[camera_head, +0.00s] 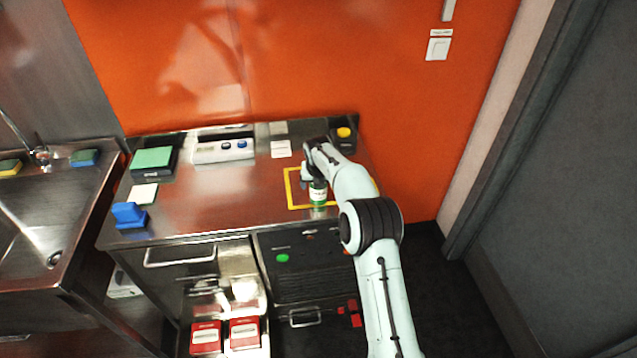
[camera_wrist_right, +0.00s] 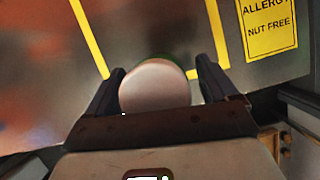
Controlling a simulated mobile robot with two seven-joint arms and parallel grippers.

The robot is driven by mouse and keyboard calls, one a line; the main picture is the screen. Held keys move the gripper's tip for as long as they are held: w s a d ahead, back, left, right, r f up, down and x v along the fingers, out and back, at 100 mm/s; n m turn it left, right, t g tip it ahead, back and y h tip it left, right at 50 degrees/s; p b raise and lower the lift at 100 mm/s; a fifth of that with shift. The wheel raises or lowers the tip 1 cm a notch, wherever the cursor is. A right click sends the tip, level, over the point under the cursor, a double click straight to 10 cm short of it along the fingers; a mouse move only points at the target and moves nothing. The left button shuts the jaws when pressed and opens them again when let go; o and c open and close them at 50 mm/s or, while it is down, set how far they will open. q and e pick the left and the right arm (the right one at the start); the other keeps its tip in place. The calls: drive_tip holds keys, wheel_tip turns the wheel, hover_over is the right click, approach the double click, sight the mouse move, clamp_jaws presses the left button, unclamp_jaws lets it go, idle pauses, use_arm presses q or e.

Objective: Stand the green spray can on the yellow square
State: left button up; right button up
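The green spray can (camera_head: 318,193) looks upright on the steel counter, at the front edge of the yellow square outline (camera_head: 287,188). In the right wrist view its pale round cap (camera_wrist_right: 155,88) lies between the fingers. The square's lines (camera_wrist_right: 88,38) run to either side, and its near line passes behind the can. My right gripper (camera_wrist_right: 160,68) is around the can, with its fingers spread and a visible gap on the right side. In the head view the right wrist hides part of the can and square. My left gripper is not in view.
A yellow allergy sign (camera_wrist_right: 268,25) lies right of the square. A black box with a yellow button (camera_head: 343,136), a grey control box (camera_head: 223,148), a green-topped block (camera_head: 153,158) and a blue object (camera_head: 129,214) stand on the counter.

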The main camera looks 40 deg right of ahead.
drive_tip(key=v, duration=1.2)
drive_tip(key=shift+r, duration=0.15)
idle(0.3)
